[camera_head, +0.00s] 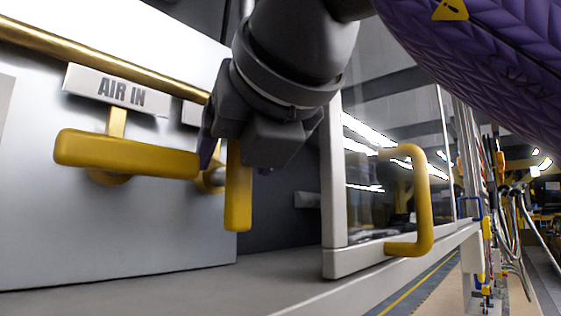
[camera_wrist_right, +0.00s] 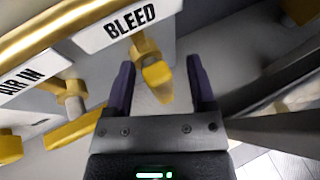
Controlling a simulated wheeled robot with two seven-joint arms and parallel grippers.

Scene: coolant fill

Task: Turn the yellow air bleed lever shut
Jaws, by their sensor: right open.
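The yellow air bleed lever (camera_head: 238,195) hangs straight down in the head view, beside the panel's right edge. Its label is mostly hidden behind my right gripper (camera_head: 232,155). In the right wrist view the BLEED label (camera_wrist_right: 130,22) is readable, and the bleed lever (camera_wrist_right: 157,80) lies between the two purple fingers of my right gripper (camera_wrist_right: 160,68). The fingers are open, with a visible gap on each side of the lever. The gripper covers the lever's upper part in the head view. My left gripper is not in view.
A horizontal yellow AIR IN lever (camera_head: 125,153) sits just left of the bleed lever. A brass pipe (camera_head: 100,52) runs above the labels. To the right stands a glazed door (camera_head: 385,180) with a yellow handle (camera_head: 424,205). A grey ledge (camera_head: 190,285) lies below.

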